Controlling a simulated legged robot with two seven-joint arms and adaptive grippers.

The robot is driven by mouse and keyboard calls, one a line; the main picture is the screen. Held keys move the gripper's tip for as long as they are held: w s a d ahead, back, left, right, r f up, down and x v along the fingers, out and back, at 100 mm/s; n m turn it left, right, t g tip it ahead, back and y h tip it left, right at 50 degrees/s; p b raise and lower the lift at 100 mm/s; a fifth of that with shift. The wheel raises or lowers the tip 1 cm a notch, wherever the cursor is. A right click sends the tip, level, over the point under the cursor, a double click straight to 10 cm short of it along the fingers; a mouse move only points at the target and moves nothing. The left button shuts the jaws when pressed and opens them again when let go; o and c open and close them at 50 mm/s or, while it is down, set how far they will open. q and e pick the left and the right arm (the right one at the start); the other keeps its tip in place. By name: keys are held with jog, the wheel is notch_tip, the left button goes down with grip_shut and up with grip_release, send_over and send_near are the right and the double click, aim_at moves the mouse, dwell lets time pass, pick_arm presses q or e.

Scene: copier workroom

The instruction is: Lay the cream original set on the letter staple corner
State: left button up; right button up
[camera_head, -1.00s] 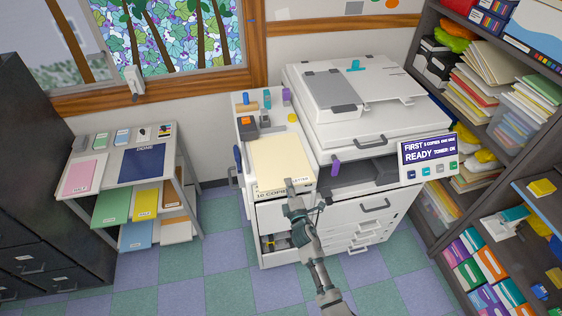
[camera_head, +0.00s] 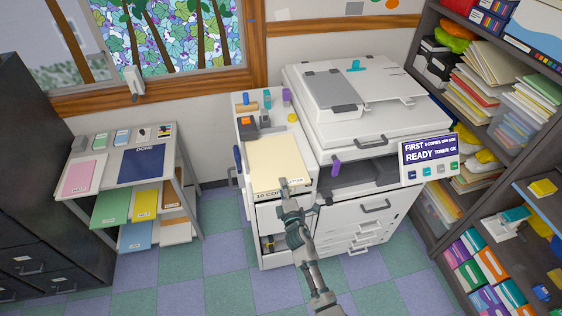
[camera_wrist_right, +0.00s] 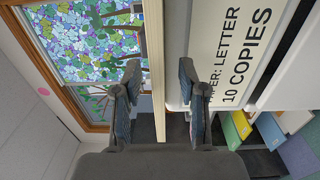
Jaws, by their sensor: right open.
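The cream original set (camera_head: 277,160) lies flat on the white stand at the left of the copier, near the front edge. My right gripper (camera_head: 293,190) is at the front edge of that stand, with its fingers open. In the right wrist view the cream set shows edge-on as a narrow upright band (camera_wrist_right: 155,70). The band runs between the two open fingers of my right gripper (camera_wrist_right: 160,85), with a gap on each side. I cannot tell which marked place is the letter staple corner. My left gripper is not in view.
The stand carries a front label (camera_wrist_right: 230,50) reading letter, 10 copies. An orange and dark device (camera_head: 248,123) stands behind the cream set. The copier (camera_head: 365,110) is close on the right. A side table (camera_head: 118,180) with coloured sheets stands left, across open floor (camera_head: 225,225).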

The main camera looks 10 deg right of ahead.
jog(key=s, duration=1.1)
jog(key=s+d+f+m+g, duration=0.1)
jog(key=s+f+m+g, duration=0.2)
jog(key=f, duration=0.8)
jog(key=s+f+m+g, duration=0.15)
jog(key=s+f, duration=0.45)
jog(key=f, duration=0.6)
jog(key=s+d+f+m+g, duration=0.15)
jog(key=s+f+g, duration=0.25)
jog(key=f, duration=0.7)
jog(key=s+d+f+m+g+b, duration=0.1)
jog(key=s+f+m+g, duration=0.1)
jog(key=s+f, duration=0.55)
jog(key=s+d+f+m+g, duration=0.25)
jog(key=s+f, duration=0.35)
jog(key=s, duration=0.3)
jog(key=s+d+f+m+g, duration=0.2)
jog(key=s+f, duration=0.2)
jog(key=s, duration=0.6)
jog(key=s+d+f+m+g, duration=0.2)
jog(key=s+f+m, duration=0.1)
jog(key=s, duration=0.7)
jog(key=shift+d+f+h, duration=0.3)
jog(key=shift+d+f, duration=0.05)
jog(key=shift+m, duration=0.25)
